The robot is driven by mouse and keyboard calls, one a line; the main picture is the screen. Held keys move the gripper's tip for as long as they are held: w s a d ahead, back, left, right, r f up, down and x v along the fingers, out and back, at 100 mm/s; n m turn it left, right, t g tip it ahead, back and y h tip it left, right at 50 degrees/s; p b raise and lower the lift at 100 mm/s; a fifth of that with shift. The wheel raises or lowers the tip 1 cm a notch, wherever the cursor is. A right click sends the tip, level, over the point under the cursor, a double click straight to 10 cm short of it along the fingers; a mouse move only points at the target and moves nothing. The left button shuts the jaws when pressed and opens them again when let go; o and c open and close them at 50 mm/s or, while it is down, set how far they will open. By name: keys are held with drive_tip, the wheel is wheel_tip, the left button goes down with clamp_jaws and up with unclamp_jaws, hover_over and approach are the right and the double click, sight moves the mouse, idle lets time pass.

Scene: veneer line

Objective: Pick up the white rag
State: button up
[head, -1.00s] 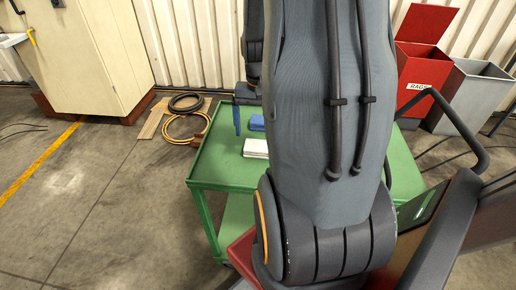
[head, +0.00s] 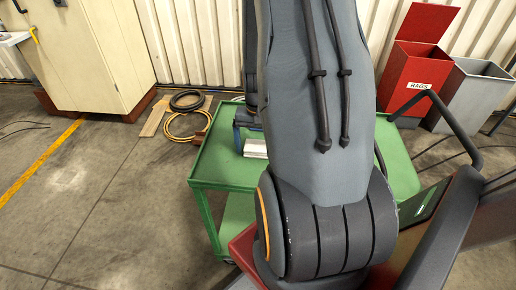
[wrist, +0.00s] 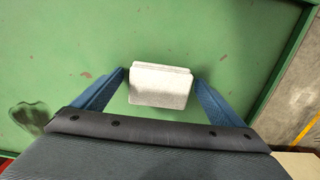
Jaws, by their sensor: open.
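The white rag (wrist: 160,86) is a folded, block-like bundle on the green cart top (wrist: 230,30). In the wrist view it lies between the two blue fingers of my gripper (wrist: 160,80), with a gap on each side. My gripper is open and empty, and the fingertips are level with the rag's far part. In the head view the rag (head: 255,148) shows at the left side of the cart. There my gripper (head: 242,135) is just behind and left of it, mostly hidden by my arm.
A red bin marked RAGS (head: 412,80) and a grey bin (head: 468,95) stand at the back right. Coiled hoses (head: 188,122) lie on the floor left of the cart. A cream cabinet (head: 90,55) stands at the back left. The floor at left is open.

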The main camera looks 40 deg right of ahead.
sight(257, 147)
drive_tip(key=c, duration=1.2)
drive_tip(key=shift+o, duration=0.2)
drive_tip(key=shift+r, duration=0.15)
wheel_tip(257, 147, up, 10)
drive_tip(key=b, duration=0.2)
drive_tip(key=o, duration=0.3)
drive_tip(key=shift+c, duration=0.8)
drive_tip(key=shift+a, duration=0.15)
